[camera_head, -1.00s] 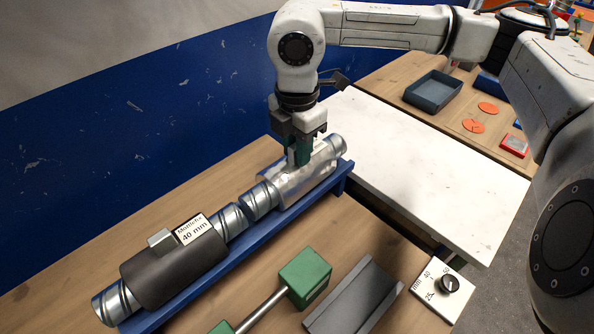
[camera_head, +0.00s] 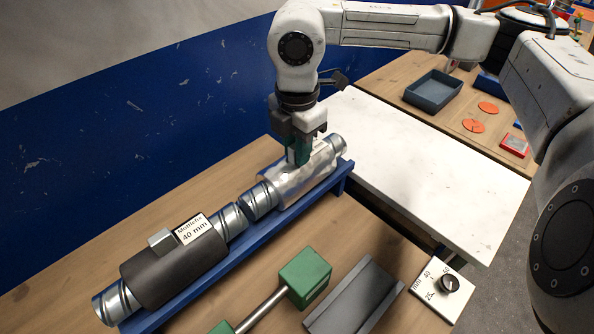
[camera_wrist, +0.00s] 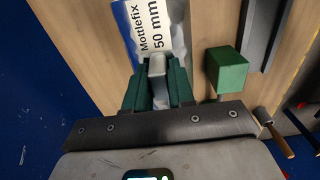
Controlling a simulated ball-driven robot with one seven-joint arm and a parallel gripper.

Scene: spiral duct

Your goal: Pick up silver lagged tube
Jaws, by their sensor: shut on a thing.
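The silver lagged tube (camera_head: 291,188) lies on the far right part of a blue rack (camera_head: 345,180). It is a spiral metal duct with a shiny silver wrap, and its ends stick out. In the wrist view its white label reads "Mottlefix 50 mm" (camera_wrist: 152,27). My gripper (camera_head: 298,160) points down onto the wrap from above. In the wrist view its green fingers are shut on a grey block-like tab (camera_wrist: 156,66) on the tube. The tube still lies along the rack. The fingers hide part of the wrap.
A second tube with dark grey lagging (camera_head: 172,270), labelled 40 mm, lies on the rack's near left part. A green-ended bar (camera_head: 305,278), a grey channel (camera_head: 358,298) and a dial plate (camera_head: 443,288) lie in front. A white tabletop (camera_head: 420,170) is clear at right.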

